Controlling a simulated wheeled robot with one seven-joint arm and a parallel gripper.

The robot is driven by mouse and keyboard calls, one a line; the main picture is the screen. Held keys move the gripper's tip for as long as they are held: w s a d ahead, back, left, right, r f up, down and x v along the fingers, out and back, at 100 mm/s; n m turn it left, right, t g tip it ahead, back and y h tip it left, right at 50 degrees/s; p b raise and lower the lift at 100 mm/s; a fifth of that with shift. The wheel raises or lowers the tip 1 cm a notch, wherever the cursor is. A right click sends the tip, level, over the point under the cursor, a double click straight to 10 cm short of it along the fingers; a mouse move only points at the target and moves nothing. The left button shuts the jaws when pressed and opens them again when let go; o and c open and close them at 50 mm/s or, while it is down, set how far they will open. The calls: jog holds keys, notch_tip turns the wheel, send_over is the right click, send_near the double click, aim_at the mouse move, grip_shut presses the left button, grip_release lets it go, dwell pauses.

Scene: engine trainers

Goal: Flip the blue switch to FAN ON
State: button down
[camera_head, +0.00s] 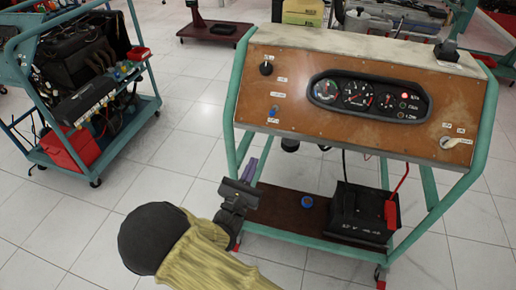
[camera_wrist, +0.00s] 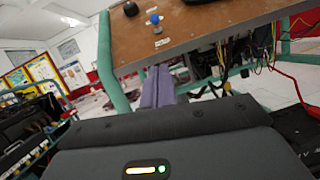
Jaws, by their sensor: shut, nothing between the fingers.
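The blue switch (camera_head: 272,112) is a small toggle at the left of the brown panel (camera_head: 290,85), with small labels around it. It also shows at the top of the wrist view (camera_wrist: 154,19). I cannot tell which way its lever is set. My gripper (camera_head: 252,163) is below the panel's lower edge, near the left teal leg, apart from the switch. In the wrist view its purple fingers (camera_wrist: 159,72) are together and empty, pointing forward under the switch.
The trainer's teal frame (camera_head: 236,110) stands around the panel. A black knob (camera_head: 266,68), a gauge cluster (camera_head: 369,97) and a key switch (camera_head: 456,141) are on the panel. A black battery (camera_head: 361,212) sits on the lower shelf. Another engine cart (camera_head: 85,105) stands at left, with free floor between.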

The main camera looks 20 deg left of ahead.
send_near(274, 111)
jog(key=w+f, duration=0.3)
jog(key=f, duration=0.1)
jog(key=w+r, duration=0.2)
jog(key=r, duration=0.1)
jog(key=shift+w, duration=0.15)
jog(key=shift+w+r, duration=0.25)
jog(key=shift+r, duration=0.2)
